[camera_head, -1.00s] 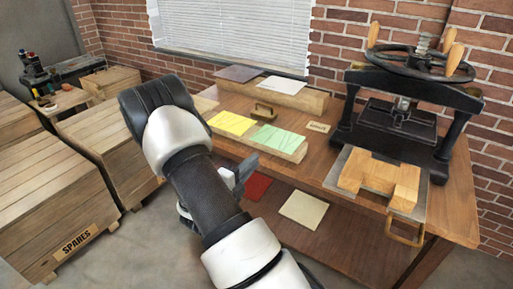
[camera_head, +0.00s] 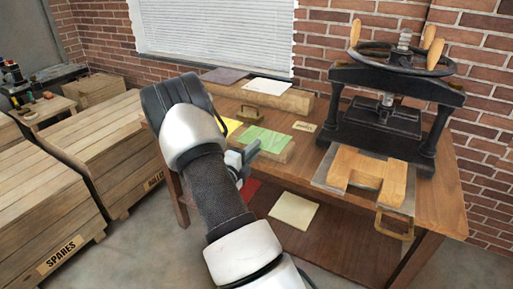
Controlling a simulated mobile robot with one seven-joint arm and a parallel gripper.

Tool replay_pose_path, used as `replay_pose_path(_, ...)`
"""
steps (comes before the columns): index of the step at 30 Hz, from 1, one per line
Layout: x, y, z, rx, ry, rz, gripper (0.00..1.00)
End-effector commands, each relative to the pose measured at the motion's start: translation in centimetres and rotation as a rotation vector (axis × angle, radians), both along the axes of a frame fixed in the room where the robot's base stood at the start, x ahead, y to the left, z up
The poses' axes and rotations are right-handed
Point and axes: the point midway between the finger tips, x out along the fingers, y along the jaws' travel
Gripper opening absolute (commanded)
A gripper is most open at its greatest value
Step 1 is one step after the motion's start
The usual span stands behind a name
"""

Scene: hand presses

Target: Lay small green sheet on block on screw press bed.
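The small green sheet (camera_head: 268,138) lies on a low wooden board on the table, partly hidden by my arm. The screw press (camera_head: 390,110) stands at the back right of the table, dark, with a wheel and wooden handles on top. Its bed plate (camera_head: 327,178) is slid out to the front and bears a notched wooden block (camera_head: 368,175). My gripper (camera_head: 248,158) is just in front of the green sheet in the picture. Its fingers are small and mostly hidden behind my arm, so I cannot tell its opening.
A yellow sheet (camera_head: 233,125) lies left of the green one. Purple (camera_head: 224,75) and white (camera_head: 270,86) sheets lie on a beam behind. Red and cream (camera_head: 294,210) sheets lie on the lower shelf. A SPARES crate (camera_head: 40,215) stands at left.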

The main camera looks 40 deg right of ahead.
Motion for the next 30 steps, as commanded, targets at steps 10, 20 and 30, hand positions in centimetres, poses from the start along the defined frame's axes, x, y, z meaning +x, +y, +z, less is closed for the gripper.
replay_pose_path(10, 0.0, 0.0, 0.0, 0.0, 0.0, 0.0, 0.05)
replay_pose_path(20, 0.0, 0.0, 1.1, -0.002, -0.001, 0.001, 0.0)
replay_pose_path(30, 0.0, 0.0, 3.0, 0.0, -0.001, 0.0, 0.0)
